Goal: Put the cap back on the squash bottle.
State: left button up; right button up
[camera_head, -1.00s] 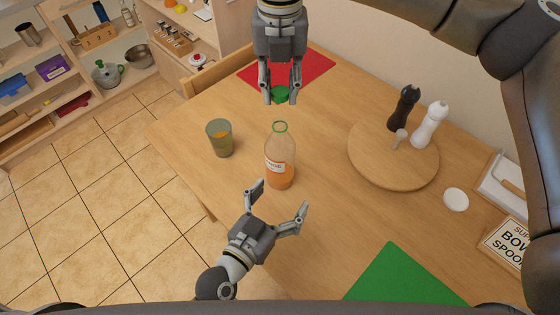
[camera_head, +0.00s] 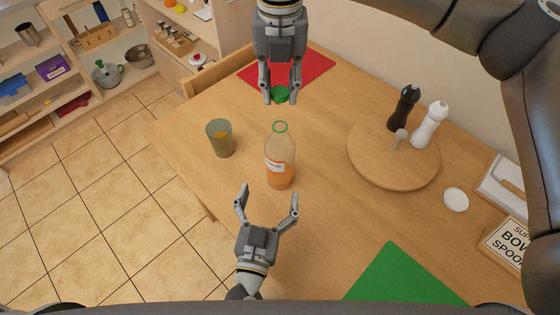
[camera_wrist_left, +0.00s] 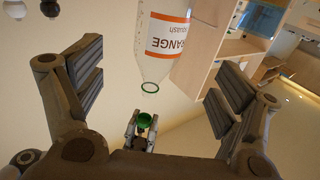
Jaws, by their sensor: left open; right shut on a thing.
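The squash bottle (camera_head: 280,155) stands upright on the wooden table, part full of orange liquid, with a green ring at its open neck. It also shows in the left wrist view (camera_wrist_left: 160,45), inverted, with its label readable in part. My right gripper (camera_head: 281,98) is shut on the green cap (camera_head: 281,94), above the table on the far side of the bottle. The cap also shows in the left wrist view (camera_wrist_left: 148,117). My left gripper (camera_head: 268,197) is open and empty on the near side of the bottle, its fingers spread toward it and apart from it.
A tumbler (camera_head: 220,138) stands left of the bottle. A round wooden board (camera_head: 385,170) holds a dark mill (camera_head: 404,108) and a white mill (camera_head: 430,124) to the right. A red mat (camera_head: 315,68) lies behind, a green mat (camera_head: 405,280) in front. A white disc (camera_head: 456,200) lies right.

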pick_arm(q)
jog(key=w, duration=0.4)
jog(key=w+d, duration=0.1)
jog(key=w, duration=0.3)
jog(key=w+d, duration=0.1)
jog(key=w, duration=0.2)
jog(key=shift+w+d, duration=0.15)
jog(key=shift+w, duration=0.25)
jog(key=shift+c, duration=0.5)
jog(key=c, duration=1.4)
jog(key=shift+c, duration=0.3)
pick_arm(e)
send_over(280, 121)
jog(key=shift+f, duration=2.5)
